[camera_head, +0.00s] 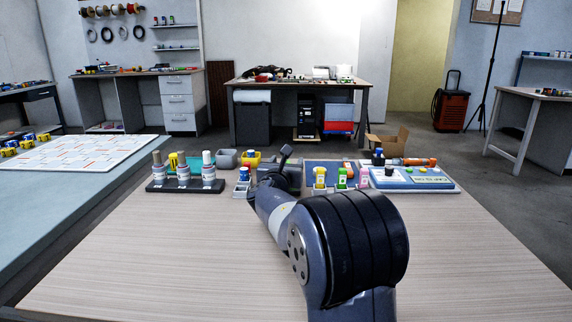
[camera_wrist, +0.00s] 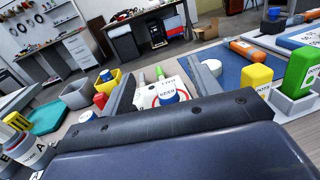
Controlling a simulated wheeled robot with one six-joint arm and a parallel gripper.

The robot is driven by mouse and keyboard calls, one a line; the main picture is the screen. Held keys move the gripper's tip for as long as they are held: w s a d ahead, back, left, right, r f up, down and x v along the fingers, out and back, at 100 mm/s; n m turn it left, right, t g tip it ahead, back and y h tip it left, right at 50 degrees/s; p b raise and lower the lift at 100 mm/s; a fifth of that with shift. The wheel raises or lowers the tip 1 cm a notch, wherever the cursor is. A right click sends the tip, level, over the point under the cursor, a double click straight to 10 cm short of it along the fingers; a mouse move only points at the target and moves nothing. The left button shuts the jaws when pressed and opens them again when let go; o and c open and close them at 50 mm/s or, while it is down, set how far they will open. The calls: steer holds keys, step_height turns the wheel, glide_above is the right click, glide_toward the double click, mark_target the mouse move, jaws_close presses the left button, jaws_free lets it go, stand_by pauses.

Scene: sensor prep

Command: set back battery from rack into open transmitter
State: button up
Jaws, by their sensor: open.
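In the wrist view my gripper (camera_wrist: 162,82) is open, its two grey fingers apart on either side of a white-fronted item (camera_wrist: 170,97) with a blue round top and a red ring. Its lower part is hidden by my gripper; I cannot tell whether it is the transmitter or whether the fingers touch it. A yellow battery-like block (camera_wrist: 256,78) and a green one (camera_wrist: 301,68) stand upright in pale holders to the right. The head view shows the yellow block (camera_head: 319,177), the green block (camera_head: 342,178) and a pink one (camera_head: 364,177) in a row.
A dark rack (camera_head: 184,187) with three bottles stands at the left. A blue-topped piece (camera_head: 243,174) stands beside my arm. A grey bin (camera_head: 225,158) and a yellow bin (camera_head: 251,159) are behind. A blue panel device (camera_head: 405,179) lies right. The front table is clear apart from my arm.

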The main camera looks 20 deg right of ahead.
step_height(320, 180, up, 6)
steer(key=p, duration=0.5)
stand_by(0.4)
steer(key=shift+f, duration=0.1)
steer(key=shift+f+b, duration=2.6)
steer(key=shift+f, duration=0.45)
